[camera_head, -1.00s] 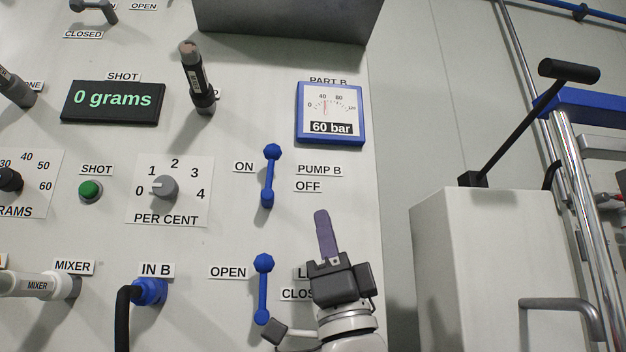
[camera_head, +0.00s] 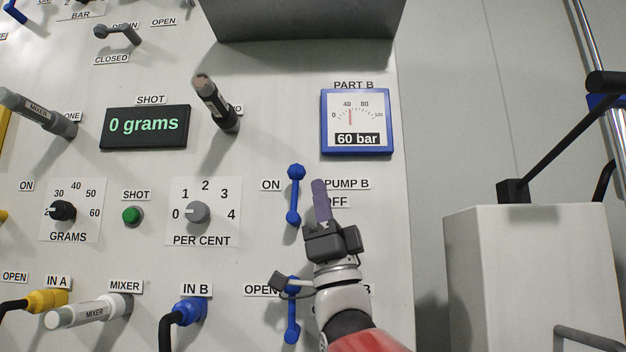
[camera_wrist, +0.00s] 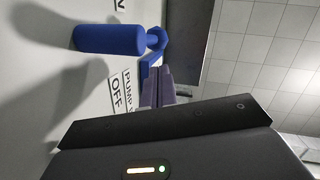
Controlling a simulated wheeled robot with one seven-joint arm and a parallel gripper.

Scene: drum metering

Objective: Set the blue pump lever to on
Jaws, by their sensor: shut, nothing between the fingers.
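The blue pump lever (camera_head: 295,197) is on the panel between the ON label (camera_head: 271,185) and the PUMP B and OFF labels (camera_head: 346,184). It stands nearly upright in the head view, with a knob at its top end and another at its lower end. My gripper (camera_head: 320,200) is shut and empty, its purple fingers just right of the lever, over the OFF label's left part. In the wrist view the lever (camera_wrist: 110,39) shows beyond the fingertips (camera_wrist: 158,85), up and to the left. A gap shows between fingers and lever there.
A second blue lever (camera_head: 291,325) by the OPEN label is partly hidden behind my wrist. The PART B gauge (camera_head: 355,120) reads 60 bar. A grey box (camera_head: 300,20) juts out above. A white cabinet with a black lever (camera_head: 540,250) stands at right.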

